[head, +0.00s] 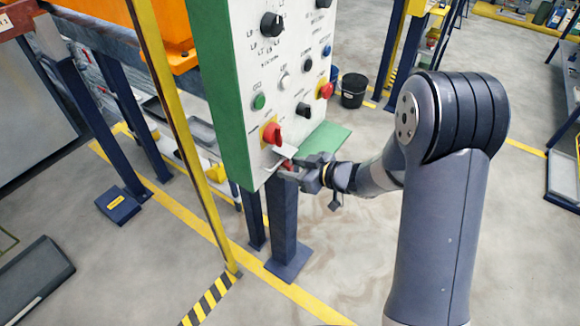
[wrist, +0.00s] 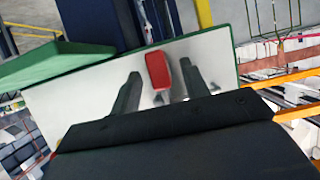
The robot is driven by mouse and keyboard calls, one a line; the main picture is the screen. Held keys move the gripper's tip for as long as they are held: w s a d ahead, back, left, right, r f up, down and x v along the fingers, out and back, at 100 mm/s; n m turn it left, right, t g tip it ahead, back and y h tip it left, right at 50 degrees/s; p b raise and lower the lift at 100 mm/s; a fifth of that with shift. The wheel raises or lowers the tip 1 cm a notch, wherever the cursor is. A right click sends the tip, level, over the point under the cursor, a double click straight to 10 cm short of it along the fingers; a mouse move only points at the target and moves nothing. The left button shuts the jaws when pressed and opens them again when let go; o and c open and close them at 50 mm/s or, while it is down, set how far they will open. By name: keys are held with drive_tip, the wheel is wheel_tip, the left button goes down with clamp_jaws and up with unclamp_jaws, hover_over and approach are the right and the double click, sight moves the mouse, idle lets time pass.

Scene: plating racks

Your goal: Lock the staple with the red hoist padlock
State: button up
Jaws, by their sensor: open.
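The red padlock (wrist: 158,70) sits between the two fingers of my gripper (wrist: 160,72) in the wrist view, against the white panel face. A gap shows between it and each finger. My gripper is open, and it also shows in the head view (head: 303,172) at the lower edge of the control panel. There only a small bit of red (head: 287,165) shows between the fingers. A pale metal plate (head: 284,153) juts from the panel just above it. I cannot make out the staple or whether the shackle is through it.
The white control panel (head: 290,75) with its green side stands on a blue post (head: 284,220). A yellow post (head: 185,140) stands to the left.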

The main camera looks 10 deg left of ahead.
drive_tip(key=v, duration=0.9)
drive_tip(key=shift+s+d+r+p, duration=0.2)
drive_tip(key=shift+d+p, duration=0.1)
drive_tip(key=shift+p, duration=0.05)
drive_tip(key=shift+a, duration=0.1)
drive_tip(key=x, duration=1)
drive_tip(key=shift+w+a+f+b, duration=0.2)
drive_tip(key=shift+w+a+b, duration=0.05)
drive_tip(key=shift+b, duration=0.15)
drive_tip(key=shift+r, duration=0.35)
drive_tip(key=shift+d, duration=0.1)
